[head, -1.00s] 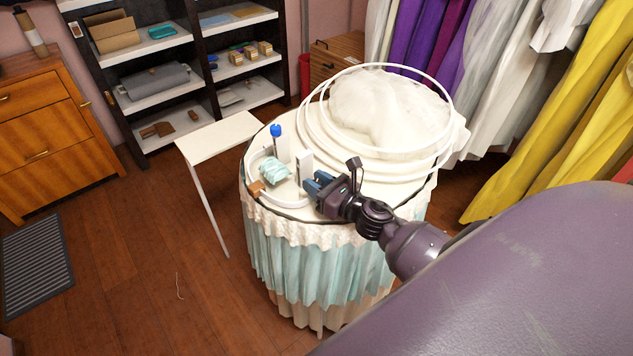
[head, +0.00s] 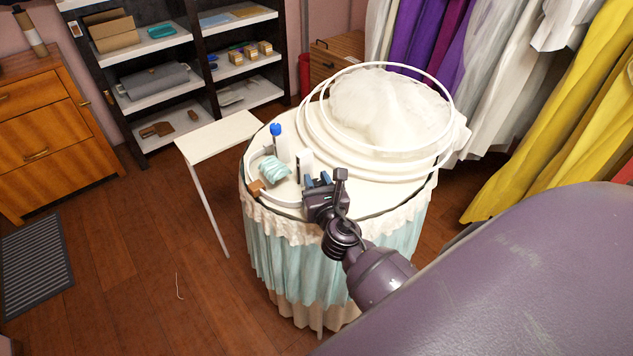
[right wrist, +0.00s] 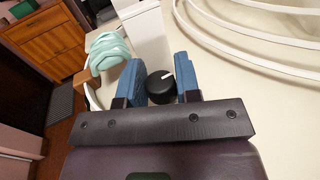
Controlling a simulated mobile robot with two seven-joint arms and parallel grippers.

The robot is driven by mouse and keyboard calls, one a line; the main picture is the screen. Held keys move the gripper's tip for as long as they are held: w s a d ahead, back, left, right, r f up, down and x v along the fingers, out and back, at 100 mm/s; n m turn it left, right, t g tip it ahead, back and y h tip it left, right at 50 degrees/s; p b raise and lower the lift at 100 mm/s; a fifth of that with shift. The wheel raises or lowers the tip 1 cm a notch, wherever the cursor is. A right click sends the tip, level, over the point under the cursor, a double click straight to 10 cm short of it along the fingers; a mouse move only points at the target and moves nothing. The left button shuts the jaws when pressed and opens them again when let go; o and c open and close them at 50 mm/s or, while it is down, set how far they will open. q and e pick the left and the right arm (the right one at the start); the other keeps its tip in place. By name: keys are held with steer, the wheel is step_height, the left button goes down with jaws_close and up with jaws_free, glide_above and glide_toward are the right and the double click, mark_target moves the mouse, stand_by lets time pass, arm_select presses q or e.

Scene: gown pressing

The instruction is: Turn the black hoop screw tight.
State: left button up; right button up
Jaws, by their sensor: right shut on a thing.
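The black hoop screw (right wrist: 161,90) is a round dark knob with a white mark on top. In the right wrist view it sits between the blue fingers of my right gripper (right wrist: 160,84), which is shut on it. In the head view my right gripper (head: 317,181) is low over the front of the round table, and the knob is hidden there. A black hoop (head: 289,216) runs along the table's front rim above the cloth skirt. My left gripper is in neither view.
A white upright block (head: 306,162), a folded teal cloth (head: 274,171) and a blue-topped bottle (head: 279,143) stand close to the gripper. White hoops (head: 318,158) and a white fabric heap (head: 390,105) fill the table's back. A white side table (head: 215,138) stands left.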

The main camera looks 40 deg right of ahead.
steer(key=m+g+h, duration=0.1)
steer(key=m+h, duration=0.1)
steer(key=h, duration=0.1)
steer(key=m+g+h, duration=0.2)
steer(key=h, duration=0.1)
steer(key=shift+a+m+b, duration=0.1)
steer(key=shift+m+b, duration=0.2)
steer(key=shift+b, duration=0.1)
steer(key=shift+m+g+h, duration=1.5)
steer(key=shift+g+h, duration=0.1)
steer(key=shift+g, duration=0.6)
steer(key=o, duration=0.9)
steer(key=shift+s, duration=0.1)
